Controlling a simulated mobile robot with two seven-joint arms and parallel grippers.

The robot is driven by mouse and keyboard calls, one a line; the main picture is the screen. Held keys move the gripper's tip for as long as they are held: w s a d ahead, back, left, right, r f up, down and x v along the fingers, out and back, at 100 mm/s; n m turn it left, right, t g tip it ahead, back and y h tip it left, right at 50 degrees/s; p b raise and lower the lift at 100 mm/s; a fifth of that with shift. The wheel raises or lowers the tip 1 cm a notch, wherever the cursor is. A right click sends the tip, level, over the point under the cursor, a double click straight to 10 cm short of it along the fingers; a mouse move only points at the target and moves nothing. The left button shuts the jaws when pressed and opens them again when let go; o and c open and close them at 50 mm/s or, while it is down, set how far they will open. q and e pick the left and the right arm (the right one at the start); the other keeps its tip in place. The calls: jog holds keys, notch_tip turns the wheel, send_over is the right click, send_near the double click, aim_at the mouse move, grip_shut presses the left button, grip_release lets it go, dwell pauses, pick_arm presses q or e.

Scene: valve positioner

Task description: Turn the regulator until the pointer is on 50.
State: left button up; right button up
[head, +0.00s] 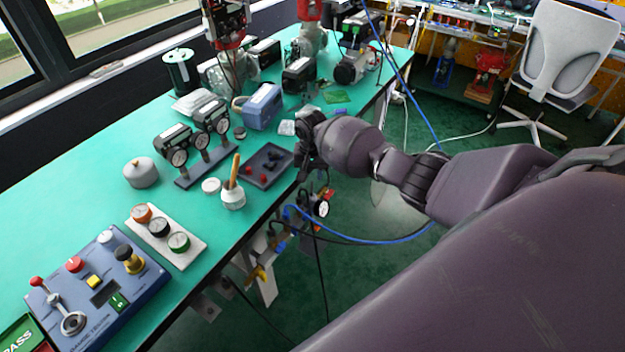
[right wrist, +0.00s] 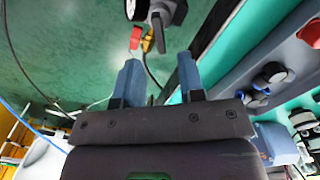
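The regulator's round white gauge (head: 321,208) shows below the table's edge in the head view, with red and yellow fittings beside it. Its pointer is too small to read. In the right wrist view the gauge (right wrist: 131,9) is cut by the top edge, with a black part of the regulator (right wrist: 166,14) beside it. My right gripper (head: 305,158) is above the regulator at the table's edge. In the wrist view its two fingers (right wrist: 159,76) are apart with nothing between them, and the regulator is beyond the fingertips. My left gripper is not in view.
The green table (head: 215,267) carries a dark tray (head: 280,178) close to my right gripper, a white pot (head: 232,198), a row of gauges (head: 202,160) and a blue control panel (head: 85,315). Blue and black hoses (head: 365,241) hang beside the table. The green floor at right is mostly clear.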

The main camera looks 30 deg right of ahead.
aim_at(312, 186)
jog(key=shift+r+p, duration=0.35)
jog(key=shift+r, duration=1.95)
jog(key=w+a+r+n+t, duration=0.5)
jog(key=w+r+n+t, duration=0.2)
jog(key=w, duration=0.1)
jog(key=s+a+n+t+y, duration=0.2)
jog(key=s+a+n+t, duration=0.25)
jog(key=a, duration=0.25)
jog(key=s+f+m, duration=0.1)
jog(key=s+f, duration=0.3)
jog(key=s, duration=0.7)
jog(key=s+d+f+m+h, duration=0.1)
jog(key=s+f, duration=0.3)
jog(key=s, duration=0.7)
jog(key=s+f+m+h, duration=0.1)
jog(key=s+f, duration=0.2)
jog(key=s, duration=0.8)
jog(key=shift+d+f, duration=0.3)
jog(key=shift+f, duration=0.1)
